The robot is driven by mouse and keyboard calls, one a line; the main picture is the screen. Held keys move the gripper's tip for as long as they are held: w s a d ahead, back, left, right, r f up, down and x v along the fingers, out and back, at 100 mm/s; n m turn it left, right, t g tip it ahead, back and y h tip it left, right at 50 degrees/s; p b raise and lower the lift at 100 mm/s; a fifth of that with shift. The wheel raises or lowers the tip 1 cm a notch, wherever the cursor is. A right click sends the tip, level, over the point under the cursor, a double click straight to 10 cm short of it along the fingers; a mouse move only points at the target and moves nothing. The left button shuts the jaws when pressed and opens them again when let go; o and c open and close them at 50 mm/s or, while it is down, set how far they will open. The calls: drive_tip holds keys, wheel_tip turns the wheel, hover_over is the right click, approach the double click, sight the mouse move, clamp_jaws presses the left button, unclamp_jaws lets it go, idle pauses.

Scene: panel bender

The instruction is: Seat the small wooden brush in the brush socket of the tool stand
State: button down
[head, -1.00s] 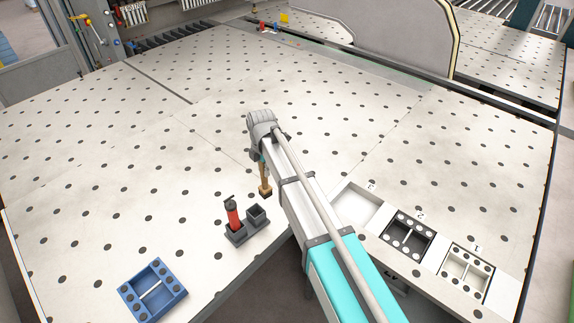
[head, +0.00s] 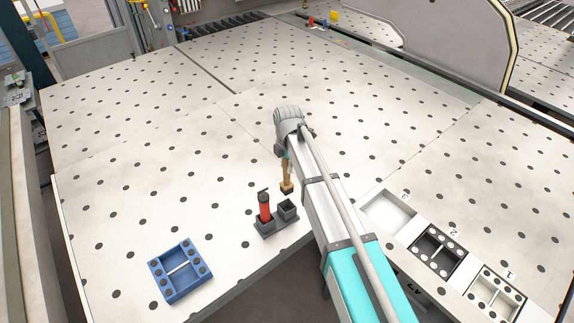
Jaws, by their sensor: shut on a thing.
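The small wooden brush (head: 287,178) hangs upright below my gripper (head: 286,158), bristles down, beside my arm. My gripper is shut on the brush's upper end; its fingers are small and partly hidden by the wrist. The dark grey tool stand (head: 266,231) is on the perforated table near its front edge. A red tool with a black top stands in its left socket (head: 264,206). Its right, square socket (head: 288,209) is empty. The brush's lower end appears just above and behind this socket in the head view; the exact gap cannot be told.
A blue tray (head: 180,271) with round dark spots sits at the front left of the perforated table (head: 200,130). Numbered trays line the right front edge, among them a black one (head: 437,249) and a white one (head: 492,297).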

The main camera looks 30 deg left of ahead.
sight(287, 192)
drive_tip(key=shift+f+b, duration=6.8)
drive_tip(key=shift+f, duration=0.1)
drive_tip(key=shift+f+b, duration=0.4)
drive_tip(key=shift+c, duration=1.8)
unclamp_jaws()
drive_tip(key=shift+r, duration=0.2)
